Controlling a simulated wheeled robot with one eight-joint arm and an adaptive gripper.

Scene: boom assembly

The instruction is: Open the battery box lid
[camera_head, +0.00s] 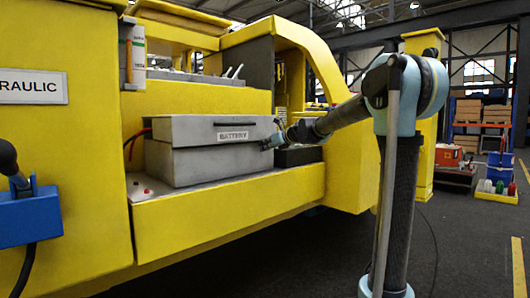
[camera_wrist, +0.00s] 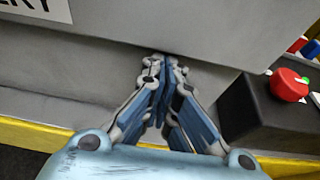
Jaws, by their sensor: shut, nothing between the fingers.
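The grey battery box (camera_head: 200,162) sits on a yellow ledge of the machine. Its lid (camera_head: 190,130) is down on the box, with a dark handle and a "BATTERY" label (camera_head: 233,136) on the front. My gripper (camera_head: 273,140) is at the right end of the box's front, near the lid's lower edge. In the wrist view my gripper (camera_wrist: 165,62) is shut and empty, with its fingertips just under the lid's overhanging edge (camera_wrist: 215,25). Whether the fingertips touch the lid cannot be told. The box's lower front (camera_wrist: 70,85) also shows there.
A black block (camera_wrist: 262,115) with a red knob (camera_wrist: 288,85) stands close to the right of my gripper. The yellow ledge (camera_head: 240,200) runs below the box. Red cables (camera_head: 135,140) enter at the left.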

